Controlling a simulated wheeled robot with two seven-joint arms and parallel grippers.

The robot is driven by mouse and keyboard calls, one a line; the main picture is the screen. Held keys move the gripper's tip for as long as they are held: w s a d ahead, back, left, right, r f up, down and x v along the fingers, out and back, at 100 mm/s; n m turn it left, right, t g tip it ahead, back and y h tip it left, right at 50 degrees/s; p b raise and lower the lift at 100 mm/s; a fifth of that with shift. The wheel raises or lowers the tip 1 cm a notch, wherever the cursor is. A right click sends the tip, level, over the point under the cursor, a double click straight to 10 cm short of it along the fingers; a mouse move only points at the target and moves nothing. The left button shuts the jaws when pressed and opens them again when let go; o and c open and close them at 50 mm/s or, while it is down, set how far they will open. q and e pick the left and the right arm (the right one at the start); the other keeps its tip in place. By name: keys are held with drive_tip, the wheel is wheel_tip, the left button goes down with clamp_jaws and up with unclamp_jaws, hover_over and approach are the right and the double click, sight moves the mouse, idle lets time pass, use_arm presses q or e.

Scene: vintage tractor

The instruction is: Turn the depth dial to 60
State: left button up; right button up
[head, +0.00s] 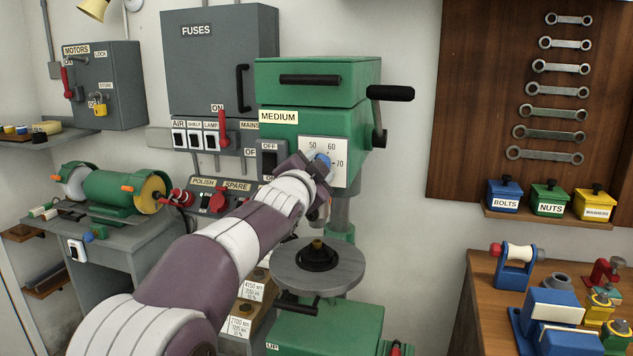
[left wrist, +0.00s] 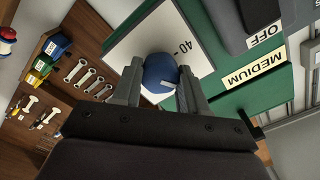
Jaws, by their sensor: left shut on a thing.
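The depth dial is a blue round knob (head: 323,159) on a white scale plate (head: 339,181) on the front of the green drill press (head: 312,78). In the head view 50, 60 and 70 show on the plate. My left gripper (head: 319,164) is at the dial, its arm covering the plate's lower left. In the left wrist view the blue knob (left wrist: 160,72) sits between the two fingers (left wrist: 157,88), which are shut on it. A white mark on the knob points to the lower right there, and 40 shows beside it. My right gripper is not in view.
The drill's round table (head: 345,272) is below my left arm. Switches (head: 195,140) and the grey fuse box (head: 215,60) are left. A wooden bench (head: 480,300) with vises is at right.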

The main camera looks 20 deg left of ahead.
use_arm(q)
drive_tip(key=m+b, duration=0.2)
drive_tip(key=m, duration=0.9)
drive_tip(key=shift+m+b, duration=0.3)
drive_tip(key=shift+b, duration=0.05)
idle(0.4)
drive_tip(key=o, duration=1.1)
drive_tip(key=shift+c, duration=0.2)
drive_tip(key=s+b, duration=0.1)
drive_tip(key=s, duration=1.1)
drive_tip(key=shift+s+a+b, duration=0.2)
drive_tip(key=shift+s+b, duration=0.1)
drive_tip(key=shift+b, duration=0.1)
